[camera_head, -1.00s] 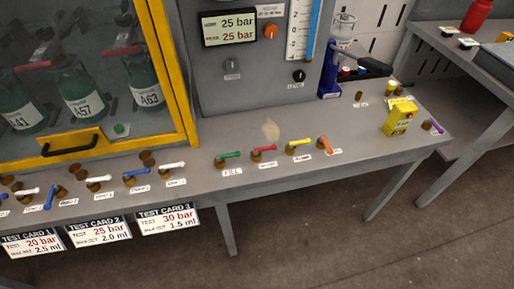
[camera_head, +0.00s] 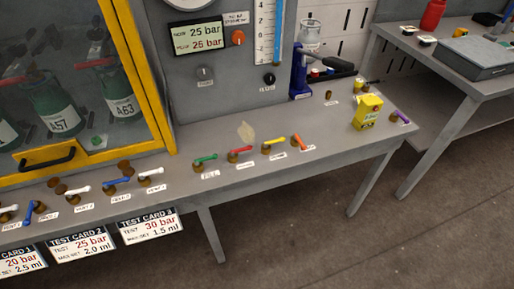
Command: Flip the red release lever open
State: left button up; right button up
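A red lever (camera_head: 240,151) sits on a brass valve on the grey bench top, in a row of coloured levers. It lies between a green lever (camera_head: 205,158) at its left and a yellow lever (camera_head: 273,142) at its right. An orange-red lever (camera_head: 299,137) stands at the right end of this row, tilted differently from the others. The small labels below the levers are mostly too blurred to read, so I cannot tell which one is the release lever. Neither of my grippers is in view.
A yellow box (camera_head: 367,111) and a purple lever (camera_head: 400,117) sit at the bench's right end. A blue hand pump (camera_head: 300,75) stands behind. A yellow-framed cabinet (camera_head: 152,90) with cylinders is at left. Test cards (camera_head: 150,225) hang from the front edge.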

aim_at(232, 152)
jog(key=z, duration=0.5)
jog(key=k, duration=1.2)
jog(key=z, duration=0.15)
jog(key=i, duration=0.35)
jog(key=u, duration=0.75)
jog(key=i, duration=1.3)
jog(key=z, duration=0.75)
jog(key=i, duration=0.4)
jog(key=z, duration=0.35)
